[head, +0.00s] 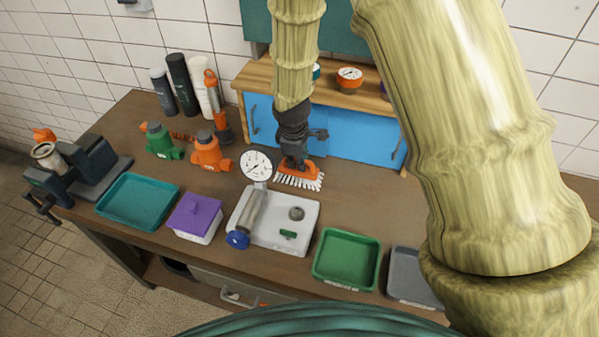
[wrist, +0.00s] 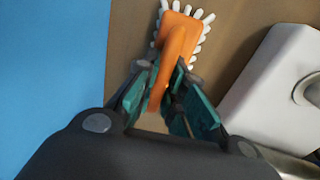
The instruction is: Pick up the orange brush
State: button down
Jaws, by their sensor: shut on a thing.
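The orange brush (head: 300,173) has an orange body and white bristles. In the head view it is under my gripper (head: 293,155), behind the white gauge unit and in front of the blue cabinet. In the wrist view the orange brush (wrist: 178,38) points away from me, with bristles showing along its edges. My gripper (wrist: 165,90) has its teal fingers on both sides of the orange handle and is shut on it. I cannot tell whether the bristles touch the bench.
The white gauge unit (head: 307,214) stands just in front of the brush. The blue cabinet (head: 345,138) is close behind. Green tray (head: 319,276), purple-lidded box (head: 196,212) and teal tray (head: 112,214) line the front edge. Orange valve (head: 207,155) stands left. The bench right of the brush is clear.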

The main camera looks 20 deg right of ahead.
jog(key=shift+r, duration=0.1)
jog(key=shift+r+b, duration=1.35)
jog(key=shift+r, duration=3.55)
